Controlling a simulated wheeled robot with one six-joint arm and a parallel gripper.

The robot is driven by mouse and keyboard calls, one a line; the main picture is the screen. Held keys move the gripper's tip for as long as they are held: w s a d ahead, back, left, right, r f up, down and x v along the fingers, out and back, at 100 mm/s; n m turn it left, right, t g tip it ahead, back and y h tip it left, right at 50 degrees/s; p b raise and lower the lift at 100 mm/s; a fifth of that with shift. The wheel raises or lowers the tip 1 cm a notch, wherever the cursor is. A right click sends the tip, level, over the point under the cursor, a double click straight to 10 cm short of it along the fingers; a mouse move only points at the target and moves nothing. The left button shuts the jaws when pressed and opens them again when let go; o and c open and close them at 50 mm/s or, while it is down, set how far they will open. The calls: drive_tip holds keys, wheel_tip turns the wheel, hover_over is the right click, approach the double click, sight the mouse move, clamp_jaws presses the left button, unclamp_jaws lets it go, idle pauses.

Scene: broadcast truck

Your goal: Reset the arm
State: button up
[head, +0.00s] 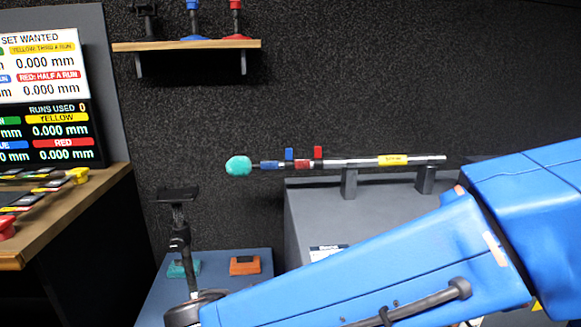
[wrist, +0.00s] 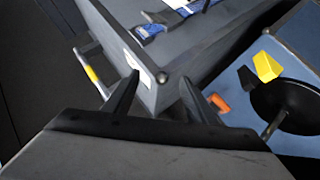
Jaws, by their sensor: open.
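My gripper (wrist: 160,92) shows in the wrist view with its two dark fingers spread apart and nothing between them. Beyond the fingertips are a corner of a grey block (wrist: 115,25) and a white label on its face. I cannot make out the gripper in the head view. There my blue arm reaches from the right edge across the lower right and covers part of the grey block (head: 300,225).
A rod (head: 350,162) with a teal end lies on supports on the block. A black-topped stand (head: 178,195) rises left of it. Orange (head: 245,265) and teal (head: 183,268) pieces sit on a blue surface. A wooden desk (head: 75,215) with screens is left; a shelf (head: 187,45) is above.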

drive_tip(key=d+f+m+g, duration=0.2)
drive_tip(key=d+g, duration=0.3)
drive_tip(key=d, duration=1)
drive_tip(key=s+d+m+y, duration=0.2)
drive_tip(key=s+d+y, duration=0.4)
drive_tip(key=d, duration=0.7)
drive_tip(key=shift+s+f+y, duration=0.2)
drive_tip(key=shift+s+y, duration=0.1)
drive_tip(key=shift+s, duration=0.8)
